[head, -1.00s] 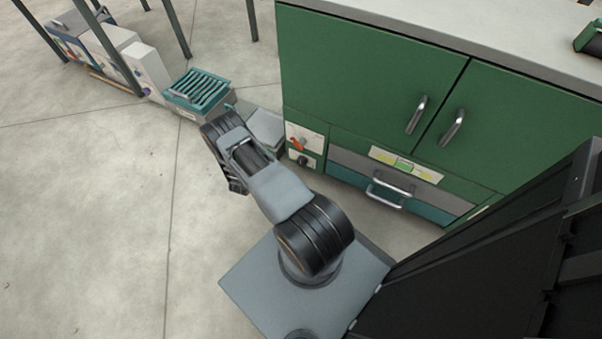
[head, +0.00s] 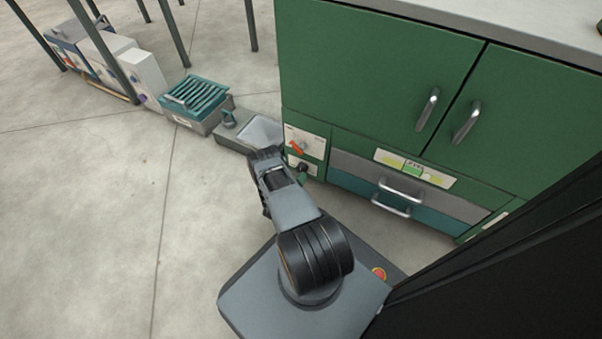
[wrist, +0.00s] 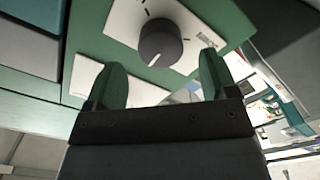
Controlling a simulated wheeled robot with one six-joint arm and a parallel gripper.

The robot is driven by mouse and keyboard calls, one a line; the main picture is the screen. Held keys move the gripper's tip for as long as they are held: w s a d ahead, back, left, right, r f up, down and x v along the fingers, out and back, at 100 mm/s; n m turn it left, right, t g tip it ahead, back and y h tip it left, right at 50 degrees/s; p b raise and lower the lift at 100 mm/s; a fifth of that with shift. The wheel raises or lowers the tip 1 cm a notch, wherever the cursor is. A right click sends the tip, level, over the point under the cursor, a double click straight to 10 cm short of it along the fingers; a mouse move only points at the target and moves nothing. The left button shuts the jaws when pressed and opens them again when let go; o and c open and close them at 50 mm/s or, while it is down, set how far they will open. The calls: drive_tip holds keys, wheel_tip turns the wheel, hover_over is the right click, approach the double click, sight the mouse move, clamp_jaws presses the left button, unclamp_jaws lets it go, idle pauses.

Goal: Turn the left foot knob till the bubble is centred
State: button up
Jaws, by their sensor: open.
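A dark round knob (wrist: 160,44) with a white mark sits on a white plate with tick marks in the wrist view. A black knob (head: 302,166) shows low on the left of the green cabinet's front in the head view, partly hidden by my arm. My gripper (wrist: 162,78) is open, its two green fingers pointing at the dark knob, which is between their lines but not gripped. A green finger also shows beside the black knob in the head view. The level label (head: 412,168) has a green and yellow strip; its bubble is too small to read.
An orange-red pointer knob (head: 298,148) sits just above the black knob. Drawer handles (head: 400,190) stick out to the right. A teal slatted box (head: 195,95) and a low grey unit (head: 238,125) stand to the left.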

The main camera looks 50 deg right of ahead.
sight(302, 168)
drive_tip(key=shift+b+x, duration=0.6)
drive_tip(key=shift+x, duration=1.8)
drive_tip(key=c, duration=0.9)
drive_tip(key=shift+m, duration=0.3)
